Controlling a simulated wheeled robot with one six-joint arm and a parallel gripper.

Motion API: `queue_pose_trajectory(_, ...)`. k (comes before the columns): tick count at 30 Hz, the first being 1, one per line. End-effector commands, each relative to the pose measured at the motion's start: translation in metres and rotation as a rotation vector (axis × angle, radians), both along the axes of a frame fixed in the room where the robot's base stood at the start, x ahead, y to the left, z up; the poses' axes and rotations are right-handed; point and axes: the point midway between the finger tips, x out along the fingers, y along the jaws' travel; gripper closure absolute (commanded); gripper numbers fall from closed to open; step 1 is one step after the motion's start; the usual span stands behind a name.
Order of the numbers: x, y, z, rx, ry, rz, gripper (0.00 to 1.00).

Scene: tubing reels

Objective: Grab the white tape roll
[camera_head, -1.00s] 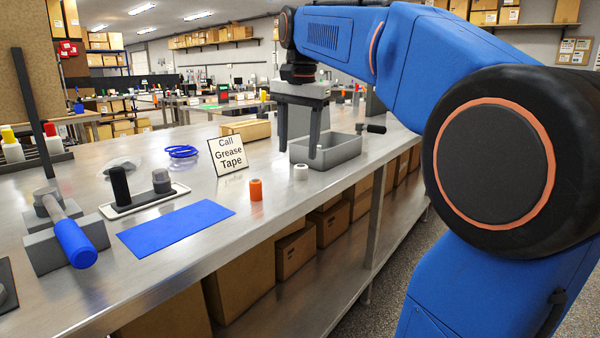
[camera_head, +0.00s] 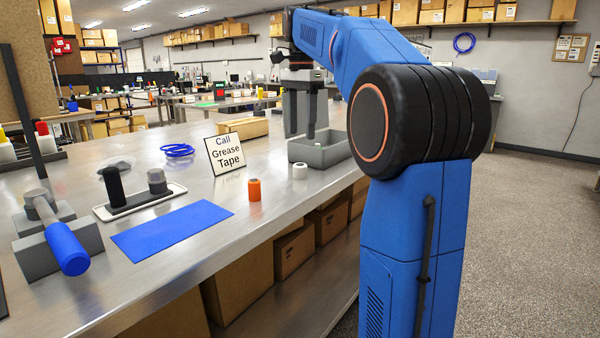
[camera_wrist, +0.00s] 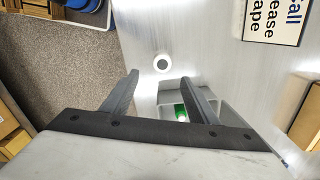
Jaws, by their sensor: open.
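The white tape roll (camera_head: 300,171) stands on the metal bench in front of the grey bin, to the right of the orange roll (camera_head: 254,190). It shows in the wrist view (camera_wrist: 162,63) as a small white ring with a dark centre, just beyond my fingertips. My gripper (camera_head: 301,135) is open and empty, pointing down above the area of the grey bin (camera_head: 318,154). In the wrist view my two fingers (camera_wrist: 159,78) are spread apart, with the roll roughly in line with the gap between them and touching neither.
A sign (camera_head: 226,154) reading "Call Grease Tape" stands left of the roll. A blue mat (camera_head: 172,229) and a tray (camera_head: 140,203) with dark posts lie farther left. The grey bin holds a green item (camera_wrist: 181,112). The bench's front edge is close to the roll.

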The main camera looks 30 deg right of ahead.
Motion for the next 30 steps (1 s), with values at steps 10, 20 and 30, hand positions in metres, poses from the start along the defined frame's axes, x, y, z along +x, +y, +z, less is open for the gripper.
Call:
queue_pose_trajectory(10,0.0,0.0,-0.057,0.0,0.001,0.001,0.46)
queue_pose_trajectory(20,0.002,0.0,-0.079,0.001,0.002,0.001,0.46)
queue_pose_trajectory(30,0.005,0.0,-0.118,0.0,0.0,0.001,0.46)
